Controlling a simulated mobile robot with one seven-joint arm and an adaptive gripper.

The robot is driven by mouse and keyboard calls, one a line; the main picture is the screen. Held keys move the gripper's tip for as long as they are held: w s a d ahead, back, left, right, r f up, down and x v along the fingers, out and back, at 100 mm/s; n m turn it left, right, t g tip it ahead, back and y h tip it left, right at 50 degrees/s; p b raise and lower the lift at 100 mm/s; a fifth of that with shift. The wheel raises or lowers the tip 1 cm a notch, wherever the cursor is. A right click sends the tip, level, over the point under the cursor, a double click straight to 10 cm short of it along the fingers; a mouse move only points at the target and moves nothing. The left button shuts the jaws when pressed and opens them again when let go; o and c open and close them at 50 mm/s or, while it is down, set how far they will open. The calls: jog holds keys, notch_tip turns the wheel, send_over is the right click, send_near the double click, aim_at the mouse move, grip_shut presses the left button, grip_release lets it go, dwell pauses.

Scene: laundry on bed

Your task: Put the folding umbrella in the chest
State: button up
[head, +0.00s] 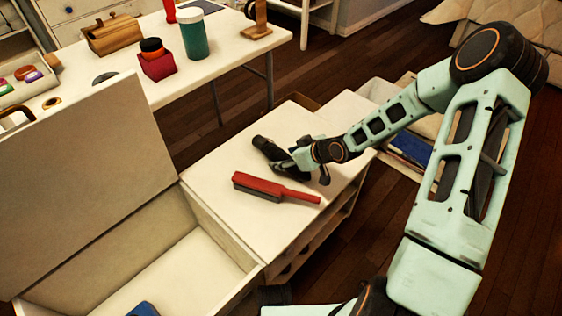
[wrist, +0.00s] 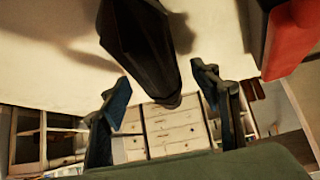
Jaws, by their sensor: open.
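The black folding umbrella (head: 266,149) lies on the white top of a low cabinet, right of the chest. In the wrist view the umbrella (wrist: 140,45) is large, its near end showing between my two fingers. My gripper (head: 305,163) is open at the umbrella's right end; its fingertips (wrist: 162,80) stand apart on either side. I cannot tell whether they touch it. The chest (head: 215,232) is open at the lower left, its lid (head: 85,180) raised. Part of its inside is cut off by the picture's edge.
A red brush (head: 275,188) with dark bristles lies in front of the umbrella, close to my gripper; it also shows in the wrist view (wrist: 292,38). A blue item (head: 143,309) lies in the chest. A white table (head: 225,45) with several items stands behind.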

jog(key=shift+w+a+f, duration=0.25)
jog(key=shift+f, duration=0.1)
grip_shut()
jog(key=shift+r, duration=0.1)
